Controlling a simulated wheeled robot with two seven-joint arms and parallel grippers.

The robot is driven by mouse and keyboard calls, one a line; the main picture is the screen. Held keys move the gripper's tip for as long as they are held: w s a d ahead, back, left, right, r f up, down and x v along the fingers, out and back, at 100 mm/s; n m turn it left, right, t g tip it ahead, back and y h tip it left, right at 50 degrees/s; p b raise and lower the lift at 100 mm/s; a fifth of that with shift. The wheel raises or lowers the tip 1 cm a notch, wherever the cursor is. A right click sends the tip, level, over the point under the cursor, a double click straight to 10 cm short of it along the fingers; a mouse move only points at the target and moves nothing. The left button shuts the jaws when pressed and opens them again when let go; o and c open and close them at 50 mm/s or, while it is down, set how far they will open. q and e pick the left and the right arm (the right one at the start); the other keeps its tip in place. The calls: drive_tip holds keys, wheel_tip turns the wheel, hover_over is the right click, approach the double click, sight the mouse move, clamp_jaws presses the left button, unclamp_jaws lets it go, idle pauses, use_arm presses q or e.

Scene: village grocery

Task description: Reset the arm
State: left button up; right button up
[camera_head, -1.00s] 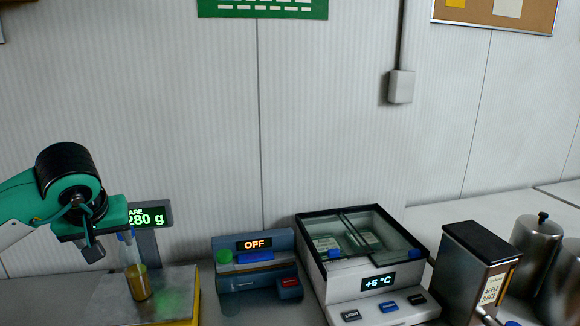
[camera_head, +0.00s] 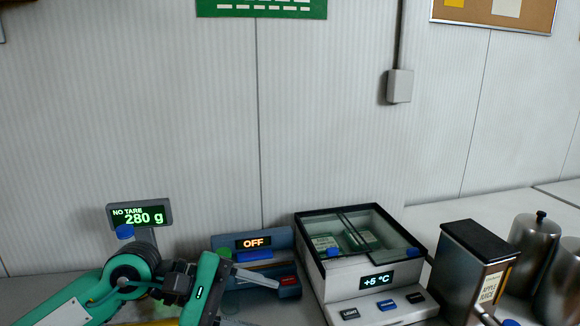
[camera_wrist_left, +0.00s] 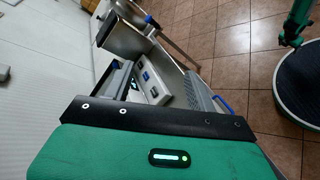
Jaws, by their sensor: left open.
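My left arm reaches in low from the left in the head view. My left gripper (camera_head: 255,300) is open, its fingers pointing right in front of the grey device that reads OFF. Nothing shows between the fingers. A green arm, seemingly my right one, shows at the top right of the wrist view, ending in a small dark tip, perhaps the right gripper (camera_wrist_left: 290,40). Its jaws are too small to read.
The scale display (camera_head: 140,214) reads 280 g; my arm hides the scale's plate. Right of the OFF device (camera_head: 253,242) stand a glass-topped cooler (camera_head: 378,283) reading +5 °C, an apple juice dispenser (camera_head: 470,265) and metal canisters (camera_head: 537,243). A tiled floor (camera_wrist_left: 235,45) lies beside the counter.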

use_arm(q)
wheel_tip(320, 180, up, 7)
drive_tip(key=n+t+h, duration=0.7)
drive_tip(key=n+h, duration=0.2)
drive_tip(key=n, duration=0.7)
drive_tip(key=w+a+f+n+t+y, duration=0.1)
drive_tip(key=a+f+n+t+y, duration=0.4)
drive_tip(key=n, duration=0.5)
drive_tip(key=w+a+f+n+t+y, duration=0.2)
drive_tip(key=n+t+y, duration=0.1)
drive_tip(key=n+y, duration=0.55)
drive_tip(key=w+a+f+n+t+y, duration=0.1)
drive_tip(key=a+f+n+t+y, duration=0.35)
drive_tip(key=n, duration=0.65)
drive_tip(key=s+a+f+n+g+y, duration=0.2)
drive_tip(key=a+f+n+g+y, duration=0.2)
drive_tip(key=f+n, duration=0.4)
drive_tip(key=s+a+f+n+g, duration=0.2)
drive_tip(key=s+f+n+g, duration=0.9)
drive_tip(key=s+f, duration=1.15)
wheel_tip(320, 180, down, 28)
drive_tip(key=f+m+g, duration=0.1)
drive_tip(key=m+g, duration=0.2)
drive_tip(key=s+a+f+g, duration=0.1)
drive_tip(key=s+a+f, duration=0.2)
drive_tip(key=s+f, duration=1.6)
drive_tip(key=shift+s+f+g, duration=0.25)
drive_tip(key=shift+f+g, duration=0.1)
drive_tip(key=shift+f, duration=0.45)
